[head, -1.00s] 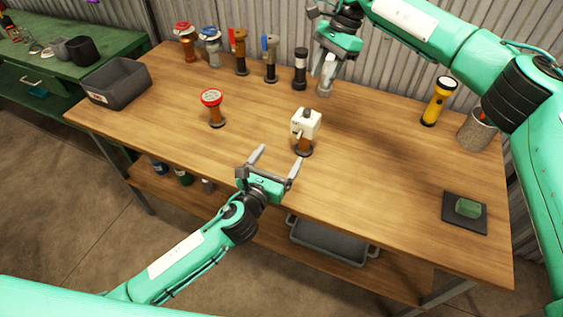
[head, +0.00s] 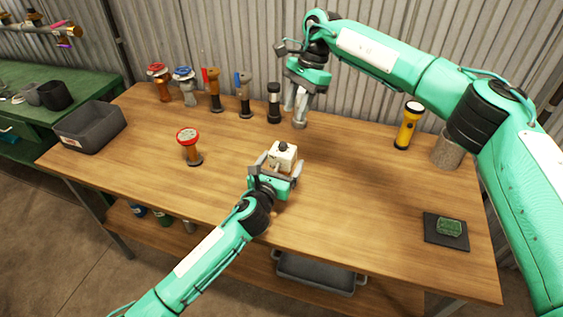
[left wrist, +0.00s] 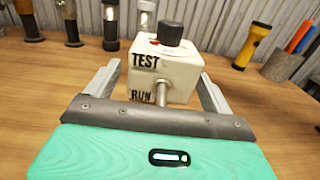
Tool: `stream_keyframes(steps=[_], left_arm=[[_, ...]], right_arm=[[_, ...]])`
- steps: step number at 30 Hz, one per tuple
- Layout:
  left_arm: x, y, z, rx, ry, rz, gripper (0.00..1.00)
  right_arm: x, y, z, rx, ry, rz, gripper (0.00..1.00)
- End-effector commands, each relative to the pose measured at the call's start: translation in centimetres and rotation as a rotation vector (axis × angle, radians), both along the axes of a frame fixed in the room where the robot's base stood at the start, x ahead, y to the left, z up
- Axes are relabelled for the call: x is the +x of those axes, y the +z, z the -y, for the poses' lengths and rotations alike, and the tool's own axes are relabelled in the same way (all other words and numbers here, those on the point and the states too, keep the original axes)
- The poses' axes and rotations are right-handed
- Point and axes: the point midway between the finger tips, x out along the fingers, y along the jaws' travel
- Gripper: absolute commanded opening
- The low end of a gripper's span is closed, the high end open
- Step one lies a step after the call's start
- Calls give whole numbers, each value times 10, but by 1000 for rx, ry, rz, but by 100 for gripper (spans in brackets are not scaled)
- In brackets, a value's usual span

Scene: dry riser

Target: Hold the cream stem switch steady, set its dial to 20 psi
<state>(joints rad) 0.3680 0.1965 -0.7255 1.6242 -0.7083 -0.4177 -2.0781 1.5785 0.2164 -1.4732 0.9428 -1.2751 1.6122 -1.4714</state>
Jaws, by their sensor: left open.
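The cream stem switch (head: 284,155) stands on the wooden table near the middle. In the left wrist view the switch (left wrist: 165,76) shows TEST and RUN lettering, a metal stub on its front and a dark round knob (left wrist: 170,28) on top. The dial's reading is not legible. My left gripper (head: 277,164) is open, with one finger on each side of the cream box; its fingers (left wrist: 160,85) look apart from the box walls. My right gripper (head: 298,107) hangs above the table behind and right of the switch; its finger gap is unclear.
A red-topped valve (head: 189,145) stands left of the switch. Several valves and fittings line the back, with a black-capped one (head: 274,103) near my right gripper. A yellow flashlight (head: 408,125), a grey bin (head: 90,128) and a dark pad (head: 432,238) stand farther out.

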Motion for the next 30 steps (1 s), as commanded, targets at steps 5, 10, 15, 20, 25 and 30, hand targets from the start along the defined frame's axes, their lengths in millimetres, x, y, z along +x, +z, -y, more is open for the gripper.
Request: stream_keyframes(steps=[5, 10, 15, 20, 25, 30], left_arm=[[5, 0, 2, 0, 0, -1, 85], [5, 0, 2, 0, 0, 0, 85], [5, 0, 2, 0, 0, 0, 58], [5, 0, 2, 0, 0, 0, 27], [5, 0, 2, 0, 0, -1, 24], [5, 0, 2, 0, 0, -1, 24]], right_arm=[[0, 0, 0, 0, 0, 0, 36], [0, 0, 0, 0, 0, 0, 36], [0, 0, 0, 0, 0, 0, 36], [0, 0, 0, 0, 0, 0, 36], [-1, 0, -1, -9, -16, -2, 44], [-4, 3, -6, -65, -130, -19, 44]])
